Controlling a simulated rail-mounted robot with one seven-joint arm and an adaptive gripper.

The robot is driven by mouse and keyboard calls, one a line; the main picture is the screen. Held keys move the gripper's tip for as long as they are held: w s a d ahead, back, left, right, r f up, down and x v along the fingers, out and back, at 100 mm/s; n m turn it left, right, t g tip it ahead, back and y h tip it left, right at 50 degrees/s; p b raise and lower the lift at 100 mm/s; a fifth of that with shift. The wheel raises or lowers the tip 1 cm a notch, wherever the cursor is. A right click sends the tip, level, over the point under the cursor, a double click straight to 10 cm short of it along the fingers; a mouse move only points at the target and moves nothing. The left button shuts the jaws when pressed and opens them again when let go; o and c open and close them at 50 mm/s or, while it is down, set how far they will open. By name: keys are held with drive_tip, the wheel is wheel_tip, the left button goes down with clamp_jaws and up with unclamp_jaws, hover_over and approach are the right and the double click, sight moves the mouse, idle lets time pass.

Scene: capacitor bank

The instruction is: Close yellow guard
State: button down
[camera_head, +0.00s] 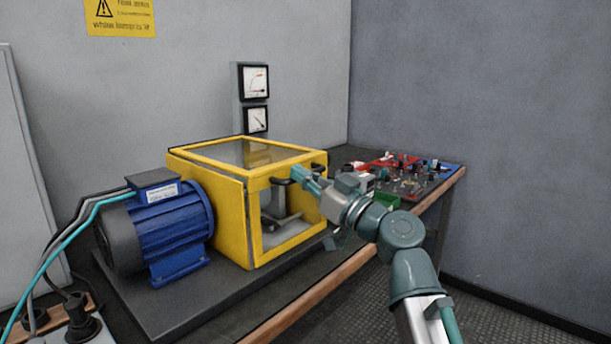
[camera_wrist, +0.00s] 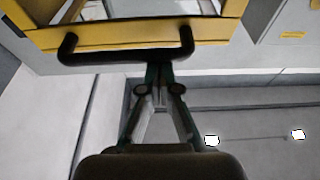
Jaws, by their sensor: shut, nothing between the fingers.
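The yellow guard (camera_head: 248,212) is a box-like yellow frame with clear panels, standing on the bench beside the blue motor. Its clear top panel (camera_head: 240,153) lies about level over the box; I cannot tell whether it is fully seated. A black handle (camera_wrist: 125,54) is fixed to a yellow bar of the guard and spans the upper wrist view. My gripper (camera_head: 301,174) is at the guard's front upper edge, by the handle. Contact is unclear.
The blue motor (camera_head: 170,225) stands left of the guard. A board with red and blue panels and small parts (camera_head: 415,175) lies to the right on the bench. Two meters (camera_head: 254,98) are behind. Cables and sockets (camera_head: 80,318) are at the lower left.

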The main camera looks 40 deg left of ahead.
drive_tip(key=shift+s+d+f+b, duration=0.1)
drive_tip(key=shift+f+b, duration=0.25)
drive_tip(key=shift+f, duration=0.25)
drive_tip(key=shift+s+d+f+b, duration=0.1)
drive_tip(key=shift+f+b, duration=0.2)
drive_tip(key=shift+f, duration=0.3)
drive_tip(key=shift+s+f, duration=0.1)
wheel_tip(320, 180, up, 6)
drive_tip(key=p, duration=0.2)
drive_tip(key=f+p+v, duration=0.1)
drive_tip(key=f+v, duration=0.1)
drive_tip(key=v, duration=0.8)
drive_tip(key=shift+f+p, duration=0.2)
drive_tip(key=shift+p, duration=0.1)
